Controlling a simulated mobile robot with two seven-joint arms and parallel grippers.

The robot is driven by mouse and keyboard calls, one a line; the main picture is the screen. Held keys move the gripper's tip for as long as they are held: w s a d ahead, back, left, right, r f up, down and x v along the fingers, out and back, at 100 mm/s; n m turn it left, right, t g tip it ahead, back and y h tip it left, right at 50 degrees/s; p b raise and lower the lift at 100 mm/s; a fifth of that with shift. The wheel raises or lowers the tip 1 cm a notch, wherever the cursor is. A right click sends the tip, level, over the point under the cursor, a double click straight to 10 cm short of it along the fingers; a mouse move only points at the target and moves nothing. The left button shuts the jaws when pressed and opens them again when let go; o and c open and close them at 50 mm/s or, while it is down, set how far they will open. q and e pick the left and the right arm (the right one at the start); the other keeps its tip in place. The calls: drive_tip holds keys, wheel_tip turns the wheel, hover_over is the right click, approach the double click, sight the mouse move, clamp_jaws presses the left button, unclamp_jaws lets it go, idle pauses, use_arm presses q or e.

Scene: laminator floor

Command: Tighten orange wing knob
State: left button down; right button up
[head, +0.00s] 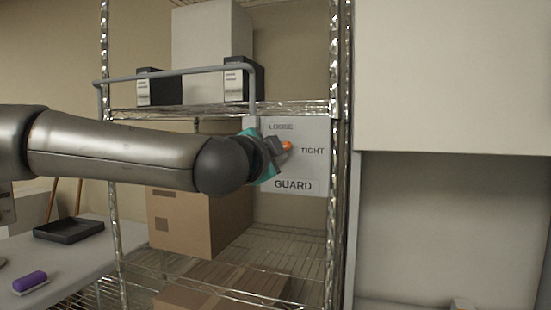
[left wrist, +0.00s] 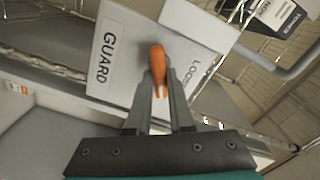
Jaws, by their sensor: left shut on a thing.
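The orange wing knob (head: 287,146) sits on a white guard panel (head: 310,175) lettered LOOSE at the top, TIGHT at the right and GUARD below. My left gripper (head: 279,148) reaches in from the left and covers part of the knob. In the left wrist view, the knob (left wrist: 158,62) lies between the fingertips of my left gripper (left wrist: 159,90), which is shut on it in front of the panel (left wrist: 128,45). The knob's exact angle is hard to tell because the fingers hide part of it. My right gripper is not in view.
A wire rack post (head: 335,150) stands just right of the panel. A shelf above holds black-and-white boxes (head: 240,80) behind a grey rail (head: 180,72). A cardboard box (head: 180,222) sits below my arm. A table (head: 95,255) at lower left holds a black tray (head: 68,231) and purple eraser (head: 30,281).

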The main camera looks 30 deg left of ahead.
use_arm(q)
drive_tip(key=m+b, duration=0.1)
drive_tip(key=m, duration=0.4)
drive_tip(key=shift+f+m, duration=0.15)
drive_tip(key=shift+m, duration=0.15)
idle(0.4)
drive_tip(key=c, duration=0.8)
unclamp_jaws()
drive_tip(key=shift+s, duration=0.1)
drive_tip(key=b+v, duration=0.4)
drive_tip(key=v, duration=1.1)
drive_tip(key=shift+b, duration=0.3)
drive_tip(key=shift+d, duration=0.15)
